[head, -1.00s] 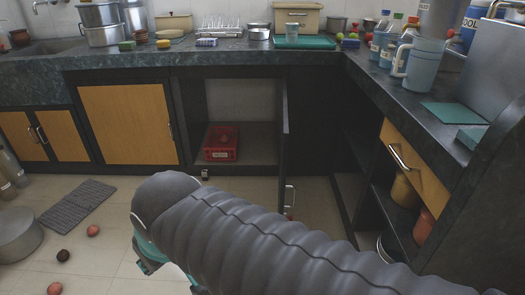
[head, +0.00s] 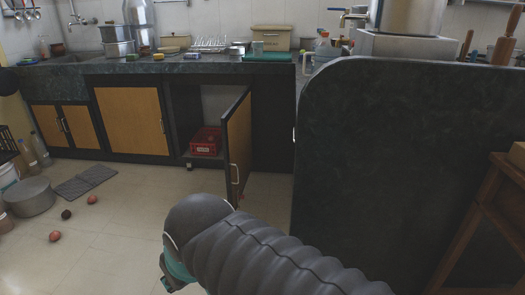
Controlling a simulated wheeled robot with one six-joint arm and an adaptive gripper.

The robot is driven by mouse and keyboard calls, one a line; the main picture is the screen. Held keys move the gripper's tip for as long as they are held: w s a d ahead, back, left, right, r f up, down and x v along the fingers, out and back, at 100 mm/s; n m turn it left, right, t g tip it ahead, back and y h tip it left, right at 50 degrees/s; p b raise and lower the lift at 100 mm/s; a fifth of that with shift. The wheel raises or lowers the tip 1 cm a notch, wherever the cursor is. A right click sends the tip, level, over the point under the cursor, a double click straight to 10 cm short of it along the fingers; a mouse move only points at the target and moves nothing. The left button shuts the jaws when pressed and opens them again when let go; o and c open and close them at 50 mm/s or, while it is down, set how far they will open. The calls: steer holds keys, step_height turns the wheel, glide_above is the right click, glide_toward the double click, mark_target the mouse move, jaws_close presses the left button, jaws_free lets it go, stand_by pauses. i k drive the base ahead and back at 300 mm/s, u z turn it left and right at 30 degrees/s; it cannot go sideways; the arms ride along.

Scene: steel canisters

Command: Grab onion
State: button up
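Two reddish round things, which look like onions, lie on the tiled floor at the left: one by the mat (head: 92,199) and one nearer to me (head: 55,236). A dark round thing (head: 66,214) lies between them; I cannot tell what it is. My gripper (head: 172,278) shows only in part as a teal piece below my dark, ribbed arm. It is to the right of the round things and apart from them in the picture. Its fingertips are hidden, so I cannot see whether it is open.
A grey pot (head: 30,197) and a dark mat (head: 84,181) lie on the floor at left. A cabinet door (head: 238,148) stands open, with a red crate (head: 206,141) inside. A dark counter end panel (head: 400,170) blocks the right. The floor at lower left is clear.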

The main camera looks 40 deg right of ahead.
mark_target(55, 235)
steer(key=k, duration=0.1)
steer(key=u, duration=0.95)
steer(key=i, duration=1.9)
steer(key=z, duration=0.25)
steer(key=i, duration=1.5)
steer(key=z, duration=0.7)
